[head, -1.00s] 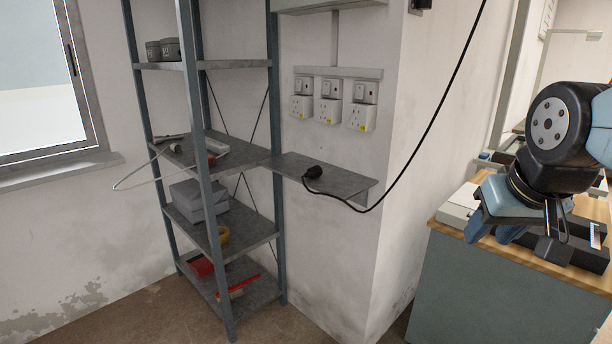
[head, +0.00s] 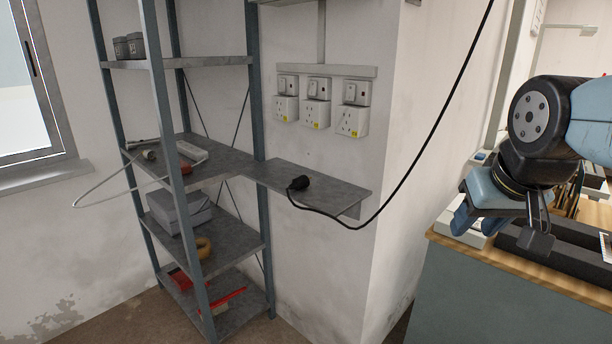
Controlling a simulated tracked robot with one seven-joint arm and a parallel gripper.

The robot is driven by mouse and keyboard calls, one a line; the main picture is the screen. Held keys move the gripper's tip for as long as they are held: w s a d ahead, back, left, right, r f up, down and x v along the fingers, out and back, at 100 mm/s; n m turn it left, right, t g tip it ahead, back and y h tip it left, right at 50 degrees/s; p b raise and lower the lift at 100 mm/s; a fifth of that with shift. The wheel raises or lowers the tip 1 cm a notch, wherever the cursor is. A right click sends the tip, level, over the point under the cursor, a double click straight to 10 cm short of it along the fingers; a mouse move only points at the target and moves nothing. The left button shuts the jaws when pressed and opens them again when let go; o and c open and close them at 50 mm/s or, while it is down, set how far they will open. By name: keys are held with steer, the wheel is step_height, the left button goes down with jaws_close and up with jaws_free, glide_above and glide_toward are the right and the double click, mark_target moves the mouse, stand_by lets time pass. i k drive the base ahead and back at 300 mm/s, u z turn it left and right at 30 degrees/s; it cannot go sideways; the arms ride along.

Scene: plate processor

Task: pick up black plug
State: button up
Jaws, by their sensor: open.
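The black plug (head: 299,183) lies on a small grey wall shelf (head: 335,189) beside the shelving unit. Its black cable (head: 432,134) runs from the plug over the shelf's front edge, sags, and rises to the top of the picture. My gripper (head: 490,224) is at the right, well to the right of the plug and above the workbench.
Three white sockets (head: 317,112) are on the wall above the small shelf. A metal shelving unit (head: 255,80) with boxes and a white cord (head: 110,183) stands at the left. A workbench (head: 470,290) with equipment is at the right. Floor shows between them.

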mark_target(302, 182)
steer(key=u, duration=0.05)
steer(key=i, duration=1.1)
steer(key=z, duration=0.05)
